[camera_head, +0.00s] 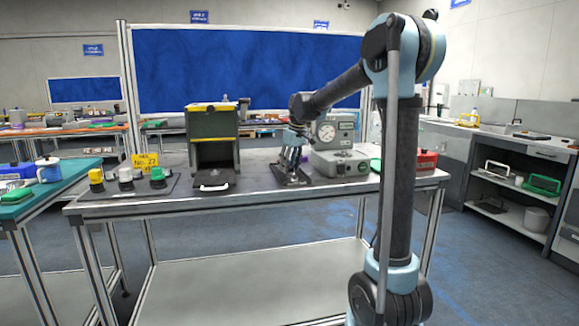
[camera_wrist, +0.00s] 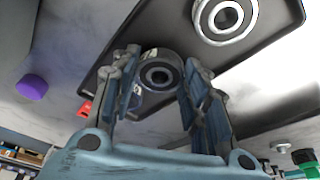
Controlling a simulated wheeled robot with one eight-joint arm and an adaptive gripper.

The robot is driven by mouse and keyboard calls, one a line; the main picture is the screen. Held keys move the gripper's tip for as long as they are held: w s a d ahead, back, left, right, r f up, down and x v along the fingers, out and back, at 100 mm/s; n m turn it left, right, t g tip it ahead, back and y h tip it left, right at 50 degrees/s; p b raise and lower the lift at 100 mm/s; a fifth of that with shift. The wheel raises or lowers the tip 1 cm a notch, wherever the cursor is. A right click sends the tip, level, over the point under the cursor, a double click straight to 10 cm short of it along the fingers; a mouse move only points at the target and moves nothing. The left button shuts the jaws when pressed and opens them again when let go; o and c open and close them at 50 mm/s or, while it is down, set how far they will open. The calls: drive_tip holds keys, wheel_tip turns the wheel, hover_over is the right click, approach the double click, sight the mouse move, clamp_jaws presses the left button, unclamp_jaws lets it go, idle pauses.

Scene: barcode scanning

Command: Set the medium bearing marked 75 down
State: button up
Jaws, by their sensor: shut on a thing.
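In the wrist view, my gripper (camera_wrist: 161,64) is shut on a metal ring bearing (camera_wrist: 158,75) with a dark centre hole, a finger on each side. No 75 mark is legible on it. The bearing shows against a dark tray (camera_wrist: 103,85); I cannot tell whether it touches the tray. A larger-looking bearing (camera_wrist: 228,14) lies on the same tray, apart from the held one. In the head view, my gripper (camera_head: 291,172) points down over the table, left of the grey dial machine; the held bearing is too small to make out there.
In the head view, the grey dial machine (camera_head: 338,158) stands close right of my gripper. A dark box with yellow edges (camera_head: 213,125) stands to the left, beside several capped containers on a black mat (camera_head: 110,190). A purple round thing (camera_wrist: 32,87) shows in the wrist view.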

drive_tip(key=shift+f, duration=0.5)
drive_tip(key=o, duration=1.3)
drive_tip(key=shift+c, duration=0.2)
drive_tip(key=shift+r, duration=0.6)
drive_tip(key=v, duration=1.2)
drive_tip(key=s+d+f+m, duration=0.1)
drive_tip(key=s+d+f, duration=0.25)
drive_tip(key=s, duration=0.25)
drive_tip(key=s+d+f+m+h, duration=0.1)
drive_tip(key=s+d+f+m, duration=0.15)
drive_tip(key=s+d, duration=0.3)
drive_tip(key=s+d+f+m, duration=0.1)
drive_tip(key=s+d+f, duration=0.3)
drive_tip(key=s, duration=0.3)
drive_tip(key=s+d+f+m, duration=0.2)
drive_tip(key=s+d+f, duration=0.2)
drive_tip(key=s+f, duration=0.6)
drive_tip(key=s+d+f+m+h, duration=0.1)
drive_tip(key=s+d+f, duration=0.3)
drive_tip(key=s+f, duration=0.5)
drive_tip(key=shift+s+d+f+m, duration=0.2)
drive_tip(key=shift+s+f+m, duration=0.2)
drive_tip(key=shift+f+m, duration=0.3)
